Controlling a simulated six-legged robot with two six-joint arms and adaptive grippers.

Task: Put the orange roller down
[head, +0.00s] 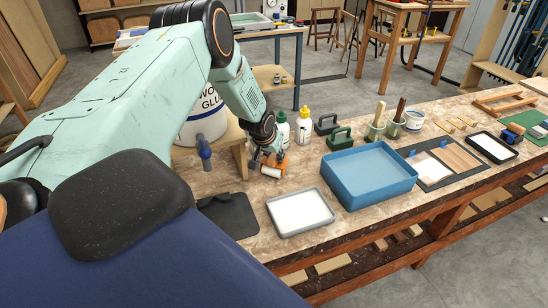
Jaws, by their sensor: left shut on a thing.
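The orange roller (271,171) is in the head view, at the left end of the workbench, with a white sleeve at its lower end. My left gripper (268,152) is shut on it from above. The gripper's fingers are small and partly hidden by the wrist. I cannot tell whether the sleeve touches the bench top or hangs just above it. My right gripper is not in view.
A grey tray with white contents (272,208) lies in front of the roller, and a dark mat (245,222) lies to its left. A blue tub (395,190) stands right. Two bottles (304,127) and a glue bucket (203,130) stand behind. Some bare bench shows around the roller.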

